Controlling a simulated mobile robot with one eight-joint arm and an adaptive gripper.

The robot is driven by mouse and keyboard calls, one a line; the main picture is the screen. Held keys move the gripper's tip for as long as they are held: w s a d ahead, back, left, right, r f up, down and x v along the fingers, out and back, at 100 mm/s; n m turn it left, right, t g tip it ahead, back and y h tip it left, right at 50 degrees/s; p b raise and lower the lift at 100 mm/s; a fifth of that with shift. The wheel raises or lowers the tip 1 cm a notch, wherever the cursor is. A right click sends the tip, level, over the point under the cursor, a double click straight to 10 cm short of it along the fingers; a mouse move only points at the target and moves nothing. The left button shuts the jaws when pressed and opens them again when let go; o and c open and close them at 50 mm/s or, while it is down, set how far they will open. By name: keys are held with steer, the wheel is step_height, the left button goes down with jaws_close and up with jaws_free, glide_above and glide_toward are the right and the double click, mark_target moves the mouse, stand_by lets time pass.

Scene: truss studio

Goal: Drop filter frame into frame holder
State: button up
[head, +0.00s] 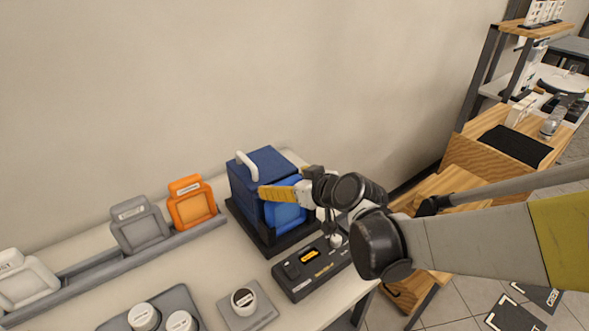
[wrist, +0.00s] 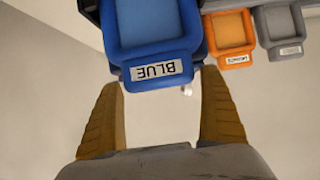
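The bright blue filter frame (head: 285,214) stands at the front of a dark blue box (head: 265,168) with a white handle. In the wrist view the frame (wrist: 155,25) appears upside down, with a tab labelled BLUE. In the head view my gripper (head: 277,192) comes in from the right and covers the tab. A long grey rail (head: 150,250) holds an orange frame (head: 191,203), a grey frame (head: 140,224) and a white frame (head: 25,281).
A black device (head: 312,268) with an orange display lies in front of the box, close below my arm. A small cup (head: 243,300) stands on a grey pad. A grey tray (head: 178,298) holds white-topped containers. A wooden bench (head: 511,147) is at the right.

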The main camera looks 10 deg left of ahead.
steer(key=v, duration=1.2)
steer(key=s+d+f+m+h, duration=0.1)
steer(key=s+d+m+h, duration=0.2)
steer(key=d, duration=0.6)
steer(key=s+d+f+m+h, duration=0.1)
steer(key=s+d+m+h, duration=0.2)
steer(key=s+d, duration=0.2)
steer(key=s+d+f+m+g+h, duration=0.1)
steer(key=s+d, duration=0.4)
steer(key=d, duration=0.7)
steer(key=f+m+h, duration=0.1)
steer(key=m+h, duration=0.1)
steer(key=shift+d+m, duration=0.35)
steer(key=shift+m, duration=0.05)
steer(key=shift+s, duration=0.1)
